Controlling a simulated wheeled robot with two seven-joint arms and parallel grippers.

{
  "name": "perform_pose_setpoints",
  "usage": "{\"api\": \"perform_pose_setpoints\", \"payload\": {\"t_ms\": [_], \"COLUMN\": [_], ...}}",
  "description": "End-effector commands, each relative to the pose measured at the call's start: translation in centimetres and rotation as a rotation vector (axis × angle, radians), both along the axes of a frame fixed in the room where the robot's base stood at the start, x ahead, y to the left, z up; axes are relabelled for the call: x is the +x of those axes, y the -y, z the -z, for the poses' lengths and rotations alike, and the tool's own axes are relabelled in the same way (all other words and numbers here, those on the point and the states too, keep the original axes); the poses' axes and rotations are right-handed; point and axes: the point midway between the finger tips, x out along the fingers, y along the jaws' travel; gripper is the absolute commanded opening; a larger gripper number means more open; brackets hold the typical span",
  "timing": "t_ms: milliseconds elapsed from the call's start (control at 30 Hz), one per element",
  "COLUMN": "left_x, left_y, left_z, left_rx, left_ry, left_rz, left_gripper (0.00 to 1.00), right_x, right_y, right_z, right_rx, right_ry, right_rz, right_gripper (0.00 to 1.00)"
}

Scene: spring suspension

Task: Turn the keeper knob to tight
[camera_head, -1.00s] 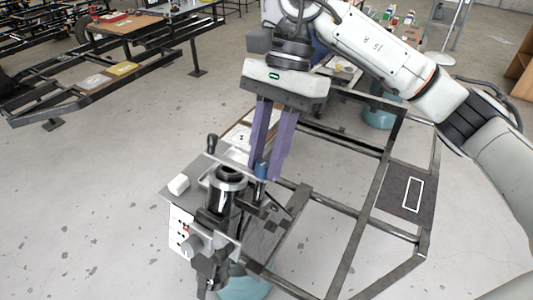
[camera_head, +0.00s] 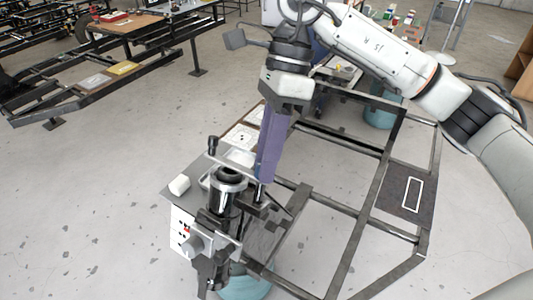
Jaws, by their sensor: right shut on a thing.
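My right gripper (camera_head: 265,178) reaches down from above with its purple fingers. It is turned so that the fingers show nearly edge-on and overlap. It is shut on the keeper knob, the small blue-topped piece beside the dark cylinder, and the fingers now hide it. The knob's thin post (camera_head: 258,193) shows just below the fingertips. The upright dark cylinder of the suspension fixture (camera_head: 228,187) stands just left of the fingers. I cannot read any tight mark. My left gripper is not in view.
A black-handled lever (camera_head: 212,146) stands behind the cylinder. A white block (camera_head: 179,184) lies on the grey plate, above a front panel (camera_head: 181,228) with small buttons. White trays (camera_head: 240,137) lie behind the fixture. An open metal frame (camera_head: 363,215) extends to the right.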

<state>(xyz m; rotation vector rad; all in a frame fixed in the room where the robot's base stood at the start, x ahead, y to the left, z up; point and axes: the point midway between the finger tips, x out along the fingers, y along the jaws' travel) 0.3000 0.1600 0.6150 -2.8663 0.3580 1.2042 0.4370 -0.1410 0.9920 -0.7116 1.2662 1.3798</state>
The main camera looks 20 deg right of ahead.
Motion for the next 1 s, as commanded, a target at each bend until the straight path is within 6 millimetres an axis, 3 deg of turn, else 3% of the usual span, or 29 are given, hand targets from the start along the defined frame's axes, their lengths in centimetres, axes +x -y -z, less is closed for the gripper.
{"api": "perform_pose_setpoints", "payload": {"t_ms": [1000], "left_x": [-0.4], "left_y": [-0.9], "left_z": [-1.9], "left_rx": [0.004], "left_ry": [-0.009], "left_rz": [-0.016], "left_gripper": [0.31], "right_x": [0.2], "right_y": [0.2], "right_z": [-0.2], "right_rx": [-0.218], "right_ry": [-0.277], "right_rz": [0.843], "right_gripper": [0.02]}}
